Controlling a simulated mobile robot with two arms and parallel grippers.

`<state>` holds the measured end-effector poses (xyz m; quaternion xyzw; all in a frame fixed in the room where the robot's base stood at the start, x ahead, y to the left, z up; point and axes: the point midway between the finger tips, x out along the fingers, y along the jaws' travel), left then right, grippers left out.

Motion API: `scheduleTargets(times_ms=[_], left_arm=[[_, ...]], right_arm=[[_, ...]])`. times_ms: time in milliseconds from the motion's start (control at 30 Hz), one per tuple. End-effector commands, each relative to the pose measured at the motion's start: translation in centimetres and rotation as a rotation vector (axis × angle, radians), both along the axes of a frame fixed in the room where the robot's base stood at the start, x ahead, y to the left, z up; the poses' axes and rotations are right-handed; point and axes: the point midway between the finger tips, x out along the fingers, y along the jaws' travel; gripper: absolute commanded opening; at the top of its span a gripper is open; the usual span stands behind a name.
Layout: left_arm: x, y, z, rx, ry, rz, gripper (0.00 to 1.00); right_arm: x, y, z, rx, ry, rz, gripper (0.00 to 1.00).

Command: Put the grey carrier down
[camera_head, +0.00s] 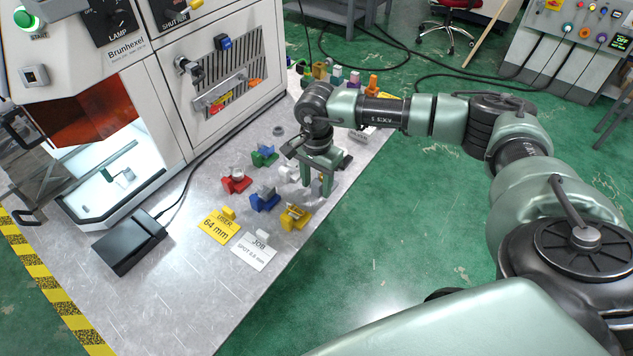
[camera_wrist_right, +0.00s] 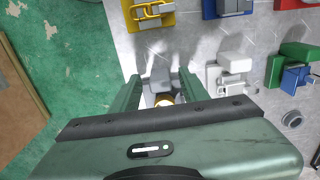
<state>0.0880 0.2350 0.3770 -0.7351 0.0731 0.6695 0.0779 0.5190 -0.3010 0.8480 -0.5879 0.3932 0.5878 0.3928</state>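My right gripper (camera_head: 317,188) points down over the right edge of the grey worktop, right of the coloured carriers. In the right wrist view its two green fingers (camera_wrist_right: 160,92) stand either side of a small grey carrier (camera_wrist_right: 160,76). A gold-coloured round part (camera_wrist_right: 164,99) shows on the carrier, between the fingers. The fingers appear closed on the carrier, which is mostly hidden in the head view. I cannot tell whether its underside touches the worktop. My left gripper is not in view.
Near the gripper stand a white carrier (camera_head: 288,174), a yellow one (camera_head: 295,216), a blue one (camera_head: 264,201), a red one (camera_head: 236,183) and a green one (camera_head: 264,156). A yellow "64 mm" card (camera_head: 218,226) and a white job card (camera_head: 253,252) lie in front.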

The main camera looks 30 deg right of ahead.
Motion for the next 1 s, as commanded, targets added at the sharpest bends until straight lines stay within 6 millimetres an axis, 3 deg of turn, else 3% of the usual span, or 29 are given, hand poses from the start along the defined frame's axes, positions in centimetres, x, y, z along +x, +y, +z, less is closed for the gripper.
scheduleTargets(times_ms=[167,633,800,1000], left_arm=[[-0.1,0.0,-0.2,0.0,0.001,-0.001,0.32],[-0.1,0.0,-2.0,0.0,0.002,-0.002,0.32],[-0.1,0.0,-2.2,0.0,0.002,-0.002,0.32],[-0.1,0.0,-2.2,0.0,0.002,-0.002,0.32]], right_arm=[[0.1,0.0,1.2,0.001,-0.004,0.001,0.45],[0.1,0.0,10.4,0.001,-0.004,0.001,0.45],[0.0,0.0,11.9,0.001,-0.002,0.001,0.45],[0.0,0.0,12.3,0.0,-0.001,0.001,0.45]])
